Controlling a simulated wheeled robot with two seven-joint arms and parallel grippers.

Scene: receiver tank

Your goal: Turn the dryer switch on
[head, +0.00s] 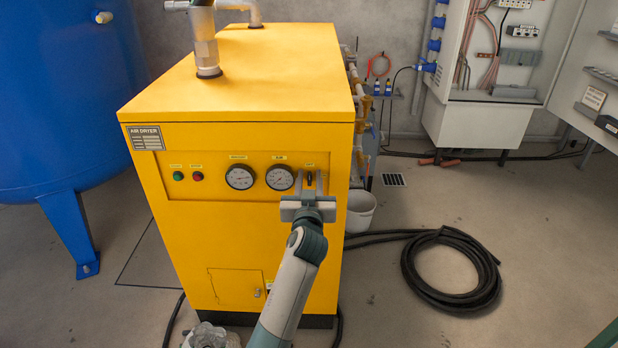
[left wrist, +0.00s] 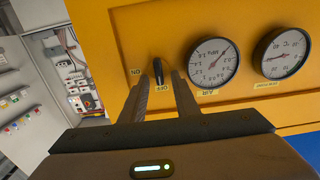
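The dryer switch is a black handle (head: 310,179) at the right end of the control panel on the yellow air dryer (head: 240,220). It also shows in the left wrist view (left wrist: 158,71), where the picture is turned over. The handle lies in line with the OFF label (left wrist: 163,89); the ON label (left wrist: 136,71) is off to one side. My left gripper (head: 310,184) is in front of the panel, its fingers on either side of the handle. In the left wrist view the fingers (left wrist: 163,82) are apart, with a visible gap beside the handle. My right gripper is not in view.
Two round gauges (head: 240,177) (head: 279,178) and green and red buttons (head: 178,176) (head: 198,177) sit left of the switch. A blue tank (head: 60,100) stands at the left. A coiled black hose (head: 450,298) lies on the floor at right, near a white bucket (head: 360,212).

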